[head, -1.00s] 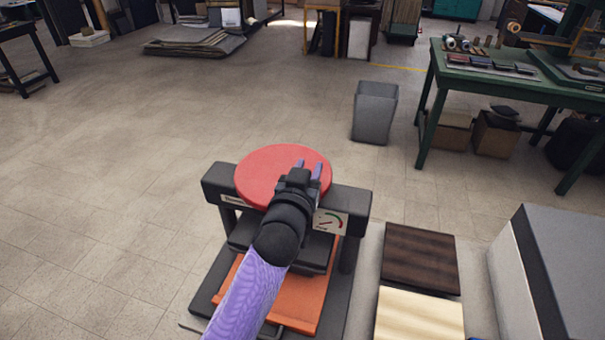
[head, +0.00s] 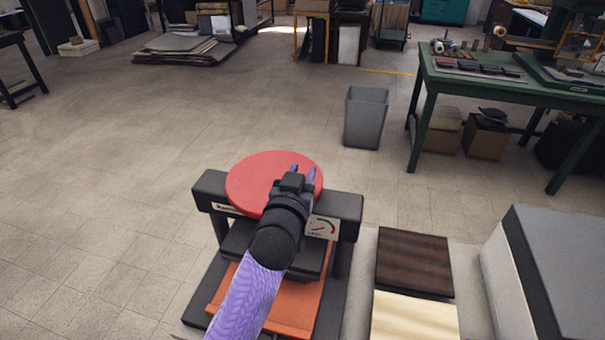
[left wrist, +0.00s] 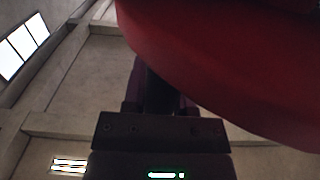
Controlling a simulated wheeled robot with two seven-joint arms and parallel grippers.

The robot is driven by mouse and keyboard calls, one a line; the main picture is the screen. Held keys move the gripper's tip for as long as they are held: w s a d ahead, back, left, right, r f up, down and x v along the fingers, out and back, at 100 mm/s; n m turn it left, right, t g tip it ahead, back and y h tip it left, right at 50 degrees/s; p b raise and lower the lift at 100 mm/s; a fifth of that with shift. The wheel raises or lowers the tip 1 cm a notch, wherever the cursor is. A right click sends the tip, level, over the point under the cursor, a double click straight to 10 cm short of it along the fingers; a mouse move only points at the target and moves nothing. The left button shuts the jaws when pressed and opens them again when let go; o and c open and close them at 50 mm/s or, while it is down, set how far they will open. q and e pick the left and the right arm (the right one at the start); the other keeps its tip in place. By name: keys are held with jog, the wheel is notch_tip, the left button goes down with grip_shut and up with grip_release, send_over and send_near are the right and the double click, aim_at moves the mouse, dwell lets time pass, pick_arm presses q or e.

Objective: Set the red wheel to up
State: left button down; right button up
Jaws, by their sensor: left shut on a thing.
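The red wheel (head: 255,180) is a flat round disc on top of a black press frame (head: 208,190). It fills the upper right of the left wrist view (left wrist: 225,65). My left gripper (head: 303,174) reaches over the frame to the right side of the wheel and is shut on it at the rim. The fingertips are partly hidden by the gripper body and the wheel. My right gripper is not in view.
An orange plate (head: 290,312) lies at the press's base. A dark wood board (head: 413,262) and a pale board (head: 414,317) lie to the right, beside a grey-topped white box (head: 560,262). A grey bin (head: 366,117) and green table (head: 480,80) stand behind. The floor at left is clear.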

pick_arm(q)
jog(key=shift+a+r, duration=0.1)
jog(key=shift+r, duration=0.25)
jog(key=c, duration=0.7)
grip_release()
jog(key=shift+w, duration=0.1)
jog(key=o, duration=0.3)
jog(key=shift+w+a+f, duration=0.1)
jog(key=shift+a+f, duration=0.05)
jog(key=shift+f, duration=0.05)
